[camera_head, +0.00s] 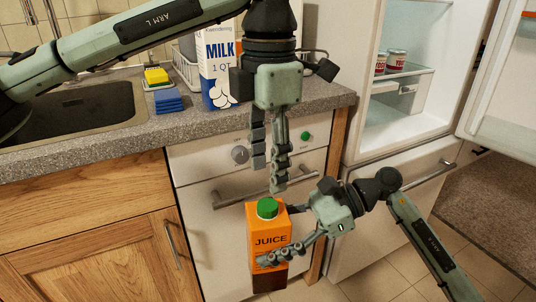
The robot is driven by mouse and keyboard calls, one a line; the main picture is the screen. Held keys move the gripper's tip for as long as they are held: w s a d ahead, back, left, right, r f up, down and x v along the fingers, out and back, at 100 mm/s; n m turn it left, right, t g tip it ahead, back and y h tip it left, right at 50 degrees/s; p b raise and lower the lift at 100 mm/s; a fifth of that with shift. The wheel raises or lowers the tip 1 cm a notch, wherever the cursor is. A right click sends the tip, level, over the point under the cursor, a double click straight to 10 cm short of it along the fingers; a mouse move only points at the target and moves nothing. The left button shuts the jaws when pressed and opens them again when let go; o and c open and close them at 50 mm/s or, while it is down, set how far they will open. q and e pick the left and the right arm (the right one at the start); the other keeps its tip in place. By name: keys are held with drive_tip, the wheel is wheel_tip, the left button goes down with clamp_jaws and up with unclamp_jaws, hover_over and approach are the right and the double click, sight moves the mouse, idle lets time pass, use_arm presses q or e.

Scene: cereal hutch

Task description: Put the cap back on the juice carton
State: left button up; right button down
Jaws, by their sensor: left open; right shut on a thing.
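The orange juice carton (268,226) is upright, held in front of the white appliance door below the counter. A green cap (267,207) sits at the carton's top; I cannot tell whether it is pressed fully down. My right gripper (277,234) comes from the right and is shut on the carton, with one finger across its front. My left gripper (268,176) points down just above the cap, open and empty, its fingers apart. The spout under the cap is hidden.
The counter (105,142) holds a milk carton (220,65), blue sponges (168,101), a yellow sponge (157,76) and a dish rack (186,66). A sink (85,108) is at left. The fridge (405,110) stands open at right, with yogurt cups (396,61) inside. The appliance handle (235,194) is behind the grippers.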

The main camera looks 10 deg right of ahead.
sight(268, 203)
use_arm(q)
wheel_tip(268, 203, down, 7)
drive_tip(key=shift+r, duration=0.1)
drive_tip(key=shift+c, duration=0.2)
clamp_jaws()
idle(0.3)
drive_tip(key=shift+o, duration=0.6)
unclamp_jaws()
wheel_tip(268, 203, up, 12)
idle(0.7)
